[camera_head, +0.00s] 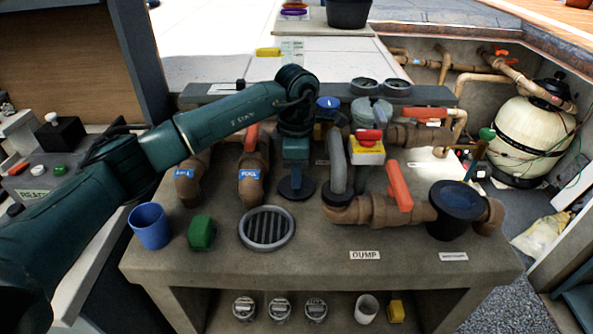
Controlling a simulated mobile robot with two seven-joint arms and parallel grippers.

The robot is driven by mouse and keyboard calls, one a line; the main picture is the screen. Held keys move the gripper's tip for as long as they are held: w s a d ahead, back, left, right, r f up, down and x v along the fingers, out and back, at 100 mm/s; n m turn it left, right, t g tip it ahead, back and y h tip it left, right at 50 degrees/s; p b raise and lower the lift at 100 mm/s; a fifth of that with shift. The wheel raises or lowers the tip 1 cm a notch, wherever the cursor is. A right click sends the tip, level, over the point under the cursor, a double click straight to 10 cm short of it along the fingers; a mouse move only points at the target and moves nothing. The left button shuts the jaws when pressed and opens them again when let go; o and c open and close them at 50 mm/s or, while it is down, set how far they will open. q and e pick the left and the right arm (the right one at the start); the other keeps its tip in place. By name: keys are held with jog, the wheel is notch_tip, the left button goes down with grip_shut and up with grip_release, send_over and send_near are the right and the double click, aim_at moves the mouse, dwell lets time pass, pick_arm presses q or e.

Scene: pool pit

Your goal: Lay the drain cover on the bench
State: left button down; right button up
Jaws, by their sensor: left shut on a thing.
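A round grey slatted grate (266,229), which looks like the drain cover, lies flat on the grey bench (310,258) near its front left. My left arm reaches in from the left and bends down over the bench. My left gripper (296,178) points down behind and a little right of the grate, apart from it. It is shut on a small dark round disc (302,190) with an upright grip; its fingertips are hard to make out. I cannot tell whether the disc touches the bench. My right gripper is not in view.
A blue cup (149,226) and a green block (201,233) stand left of the grate. Brown pipes with an orange lever (399,187) and a dark round pump pot (455,210) fill the right. The bench front between grate and DUMP label (364,255) is clear.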

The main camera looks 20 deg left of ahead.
pick_arm(q)
jog(key=c, duration=1.3)
grip_release()
jog(key=shift+f, duration=0.15)
jog(key=shift+r, duration=0.35)
notch_tip(320, 180, up, 12)
jog(key=shift+f+b, duration=0.15)
jog(key=shift+b, duration=0.3)
jog(key=shift+s, duration=0.1)
